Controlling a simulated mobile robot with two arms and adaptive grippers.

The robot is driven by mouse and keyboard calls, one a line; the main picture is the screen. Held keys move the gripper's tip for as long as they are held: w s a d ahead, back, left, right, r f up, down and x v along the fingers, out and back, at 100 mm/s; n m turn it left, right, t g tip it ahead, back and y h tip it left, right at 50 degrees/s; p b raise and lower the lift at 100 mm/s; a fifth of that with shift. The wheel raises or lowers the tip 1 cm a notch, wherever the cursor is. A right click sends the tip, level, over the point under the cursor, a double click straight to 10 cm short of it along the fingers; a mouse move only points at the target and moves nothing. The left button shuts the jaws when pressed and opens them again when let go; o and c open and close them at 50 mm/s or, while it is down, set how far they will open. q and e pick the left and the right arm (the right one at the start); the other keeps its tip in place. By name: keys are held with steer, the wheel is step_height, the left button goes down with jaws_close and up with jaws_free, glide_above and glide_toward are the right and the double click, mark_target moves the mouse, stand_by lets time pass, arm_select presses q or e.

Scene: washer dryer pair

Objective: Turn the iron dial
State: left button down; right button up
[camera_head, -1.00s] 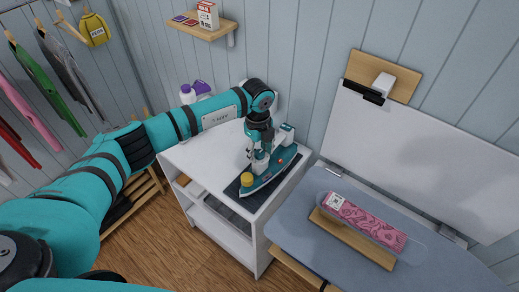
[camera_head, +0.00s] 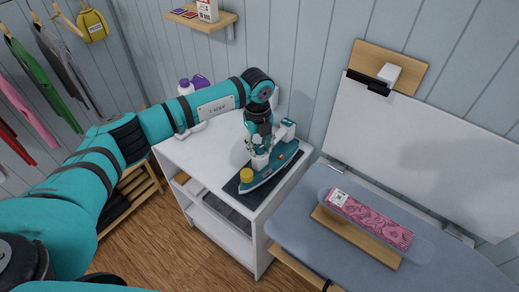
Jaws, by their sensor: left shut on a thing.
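A teal iron (camera_head: 271,172) with a white sole edge sits on a dark mat (camera_head: 233,188) on top of a white cabinet. A yellow dial (camera_head: 246,175) is at its near left end. A small orange-red spot shows on its side. My left gripper (camera_head: 259,164) reaches down from above onto the iron, just behind the yellow dial. Its fingers are small and partly hidden, and it is shut on part of the iron; I cannot tell exactly which part. My right gripper is out of view.
The white cabinet (camera_head: 205,168) has open shelves below. A blue-grey ironing board (camera_head: 300,237) with a pink patterned cloth (camera_head: 371,219) stands at right. Purple-capped bottles (camera_head: 186,88) stand behind my left arm. A wooden shelf (camera_head: 222,24) hangs above.

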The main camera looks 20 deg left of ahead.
arm_select(q)
steer(key=m+b, duration=0.8)
steer(key=shift+w+f, duration=0.1)
steer(key=shift+f, duration=0.05)
steer(key=m+b, duration=0.3)
steer(key=m, duration=0.1)
steer(key=m+b, duration=0.2)
steer(key=m, duration=0.1)
steer(key=shift+m+b, duration=0.3)
steer(key=shift+b, duration=0.05)
steer(key=m+b, duration=0.1)
steer(key=m, duration=0.2)
steer(key=shift+m+b, duration=0.3)
steer(key=shift+b, duration=0.1)
steer(key=m+b, duration=0.1)
steer(key=m, duration=0.3)
steer(key=shift+m+g, duration=0.3)
steer(key=m+b, duration=0.1)
steer(key=m, duration=0.3)
steer(key=shift+r, duration=0.2)
steer(key=m, duration=0.4)
steer(key=shift+m+b, duration=0.3)
steer(key=shift+b, duration=0.1)
steer(key=shift+m, duration=0.3)
steer(key=c, duration=0.9)
jaws_free()
steer(key=shift+c, duration=0.2)
